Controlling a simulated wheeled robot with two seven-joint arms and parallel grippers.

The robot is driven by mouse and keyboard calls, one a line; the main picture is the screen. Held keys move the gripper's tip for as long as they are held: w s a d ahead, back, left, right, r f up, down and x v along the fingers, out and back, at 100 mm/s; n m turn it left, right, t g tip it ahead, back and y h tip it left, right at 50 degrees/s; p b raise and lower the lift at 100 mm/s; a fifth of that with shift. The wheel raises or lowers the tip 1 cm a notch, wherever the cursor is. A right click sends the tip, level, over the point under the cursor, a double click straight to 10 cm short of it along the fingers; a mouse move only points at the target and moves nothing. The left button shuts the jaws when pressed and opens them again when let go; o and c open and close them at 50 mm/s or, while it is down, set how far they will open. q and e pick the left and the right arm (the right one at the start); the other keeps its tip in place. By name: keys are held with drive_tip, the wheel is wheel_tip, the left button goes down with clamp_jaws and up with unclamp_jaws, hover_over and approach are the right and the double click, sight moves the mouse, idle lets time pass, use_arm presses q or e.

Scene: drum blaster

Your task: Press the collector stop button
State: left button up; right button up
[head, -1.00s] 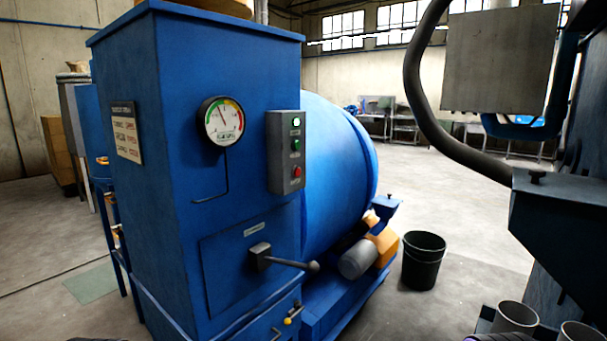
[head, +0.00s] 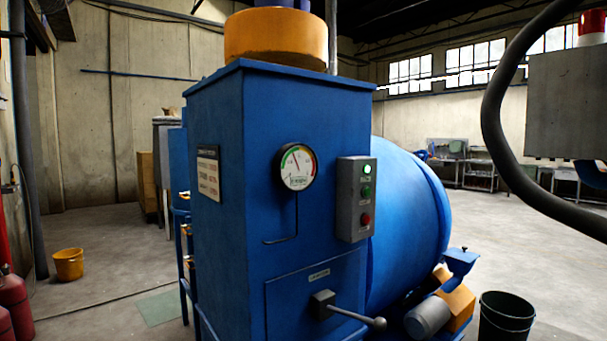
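The collector is a tall blue cabinet (head: 225,255) in the middle of the head view. A grey control box (head: 347,215) is fixed at the right edge of its front face. The box carries a lit white-green lamp (head: 367,169) at the top, a green button (head: 367,191) in the middle and a red button (head: 366,219) at the bottom. The labels are too small to read. A round dial gauge (head: 297,167) sits left of the box. Neither of my grippers shows in the view.
A blue drum (head: 410,220) lies behind to the right, with a black bucket (head: 505,318) on the floor. A yellow bucket (head: 68,264) and red cylinders (head: 14,305) stand left. Open floor lies between.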

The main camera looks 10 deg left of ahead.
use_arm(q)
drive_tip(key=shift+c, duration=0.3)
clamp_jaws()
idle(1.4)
